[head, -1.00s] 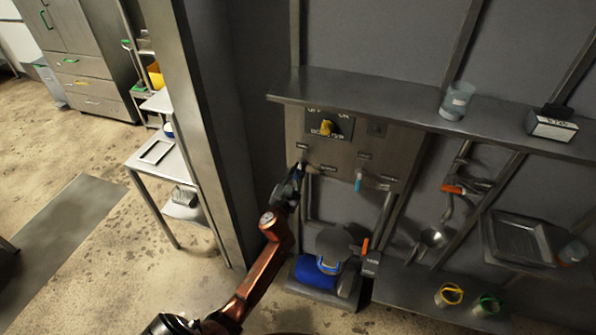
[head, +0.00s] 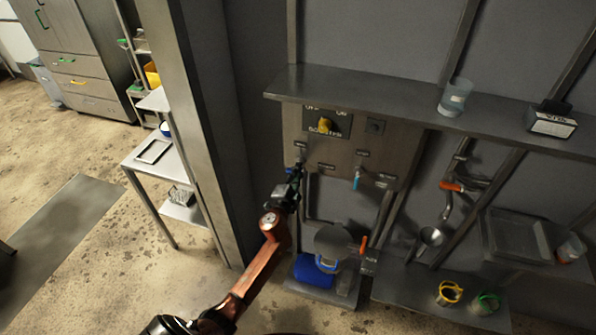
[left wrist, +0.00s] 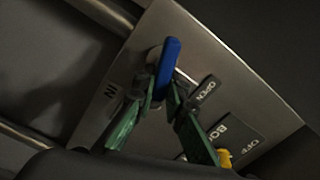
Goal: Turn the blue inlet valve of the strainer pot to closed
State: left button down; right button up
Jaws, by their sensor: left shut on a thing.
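The blue valve handle (left wrist: 168,66) stands out from the metal panel beside the label IN, with an OPEN plate to its right in the left wrist view. My left gripper (left wrist: 161,94) has its green fingers shut on the handle, one finger on each side, with the blue end showing beyond the tips. In the head view my left gripper (head: 294,177) is at the lower left of the panel (head: 345,155) and hides most of the handle. My right gripper is in neither view.
A yellow knob (head: 324,126) sits higher on the panel, and a light blue handle (head: 357,179) is to the right. A shelf (head: 390,108) juts out above. A grey round-topped vessel (head: 333,240) and a blue cylinder (head: 313,270) are below. A metal post (head: 205,130) stands left.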

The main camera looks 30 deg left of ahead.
pick_arm(q)
jog(key=shift+d+f+m, duration=0.1)
jog(key=shift+f+m, duration=0.05)
jog(key=shift+m, duration=0.85)
jog(key=shift+f+m, duration=0.15)
jog(key=shift+m, duration=0.85)
jog(key=c, duration=2)
grip_release()
jog(key=shift+o, duration=0.2)
jog(key=v, duration=1.2)
